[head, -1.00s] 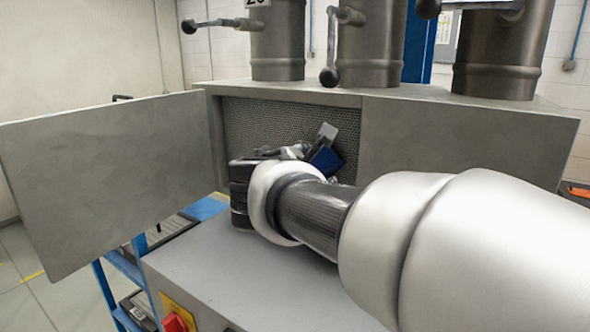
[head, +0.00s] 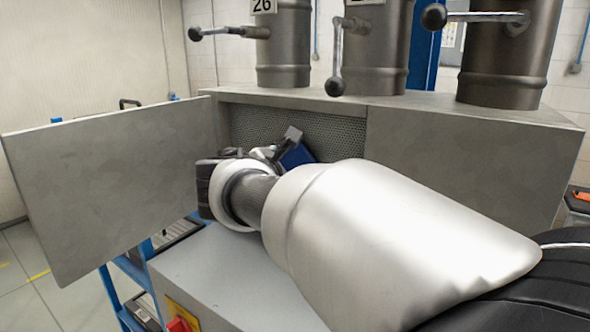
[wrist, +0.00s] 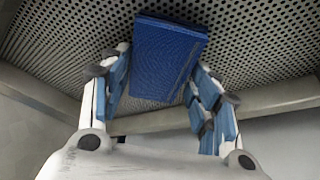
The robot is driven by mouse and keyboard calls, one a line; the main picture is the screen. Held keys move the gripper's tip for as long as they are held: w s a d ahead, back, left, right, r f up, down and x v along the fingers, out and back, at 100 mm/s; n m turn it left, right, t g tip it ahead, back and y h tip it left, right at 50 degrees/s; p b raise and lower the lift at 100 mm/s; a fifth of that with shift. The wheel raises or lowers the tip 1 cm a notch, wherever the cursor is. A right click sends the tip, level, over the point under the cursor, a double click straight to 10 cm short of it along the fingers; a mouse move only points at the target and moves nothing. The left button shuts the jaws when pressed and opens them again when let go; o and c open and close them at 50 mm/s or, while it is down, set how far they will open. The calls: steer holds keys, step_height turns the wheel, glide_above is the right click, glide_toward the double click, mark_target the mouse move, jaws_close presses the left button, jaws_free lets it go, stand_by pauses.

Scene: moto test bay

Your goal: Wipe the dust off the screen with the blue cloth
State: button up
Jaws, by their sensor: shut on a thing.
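The screen is a grey perforated mesh (head: 335,131) at the back of the open cabinet bay. It fills the upper part of the wrist view (wrist: 65,45). The blue cloth (wrist: 165,58) looks like a flat, folded pad between my fingers, in front of the mesh. My gripper (head: 288,146) is shut on the cloth (head: 298,157), which shows as a small blue patch beyond the wrist. The cloth's far face is hidden, so I cannot tell whether it touches the mesh. My arm hides the lower screen in the head view. I cannot make out dust clearly.
The cabinet door (head: 110,185) stands swung open at left. A flat grey ledge (head: 215,275) lies below the bay, with a red knob (head: 178,324) on its front. A solid panel (head: 470,165) closes the right side. Pipes with levers (head: 283,45) stand on top.

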steer(key=shift+w+a+p, duration=1.35)
steer(key=shift+w+a, duration=0.7)
steer(key=shift+a, duration=1.05)
steer(key=s+d+b, duration=0.7)
steer(key=s+d, duration=0.1)
steer(key=d, duration=0.4)
steer(key=shift+s+a+b, duration=0.2)
steer(key=shift+s+a, duration=0.35)
steer(key=shift+s, duration=0.25)
steer(key=shift+s+a+b, duration=0.2)
steer(key=shift+s+a, duration=0.4)
steer(key=shift+s, duration=0.25)
steer(key=shift+s+a+b, duration=0.2)
steer(key=shift+s+a, duration=0.35)
steer(key=shift+s, duration=0.25)
steer(key=shift+s+a, duration=0.1)
steer(key=shift+s+a, duration=0.4)
steer(key=shift+s, duration=0.2)
steer(key=shift+s+a, duration=0.35)
steer(key=shift+s, duration=0.25)
